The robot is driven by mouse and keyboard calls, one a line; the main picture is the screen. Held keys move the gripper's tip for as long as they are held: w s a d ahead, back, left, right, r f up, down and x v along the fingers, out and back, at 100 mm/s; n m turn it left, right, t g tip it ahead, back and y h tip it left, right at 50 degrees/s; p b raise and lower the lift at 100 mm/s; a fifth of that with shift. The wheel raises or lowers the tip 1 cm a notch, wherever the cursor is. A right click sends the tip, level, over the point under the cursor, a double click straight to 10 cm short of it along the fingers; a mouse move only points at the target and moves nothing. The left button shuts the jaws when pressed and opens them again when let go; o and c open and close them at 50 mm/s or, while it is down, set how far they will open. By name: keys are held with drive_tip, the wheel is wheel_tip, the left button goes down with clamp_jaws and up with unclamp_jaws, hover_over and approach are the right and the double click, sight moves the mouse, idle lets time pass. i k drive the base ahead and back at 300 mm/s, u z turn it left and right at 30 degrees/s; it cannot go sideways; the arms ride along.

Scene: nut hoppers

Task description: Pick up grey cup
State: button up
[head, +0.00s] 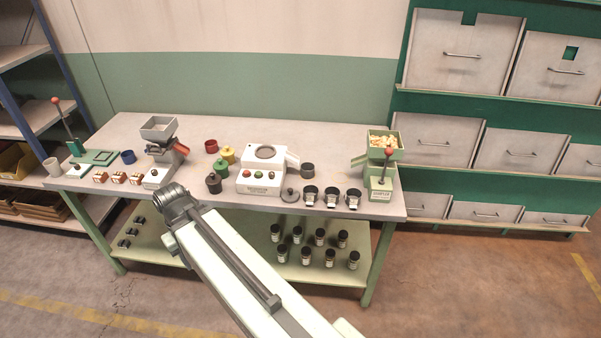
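A small dark grey cup (307,170) stands on the table just right of the white machine. A pale grey-white cup (52,167) stands at the table's left end. I cannot tell for certain which the task means. My arm reaches up from the bottom, and my gripper (172,193) is at the table's front edge, left of the middle. It appears apart from all the cups. Its fingers are too small and turned away to show whether they are open.
The table (340,150) also holds a hopper machine (160,130), a white machine (262,168), a green nut hopper (384,142), a red cup (211,146), a blue cup (127,157) and several dark jars along the front. Jars stand on the lower shelf.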

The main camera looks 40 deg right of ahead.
sight(307, 169)
drive_tip(key=u, duration=0.1)
drive_tip(key=i, duration=0.95)
drive_tip(key=z, duration=0.05)
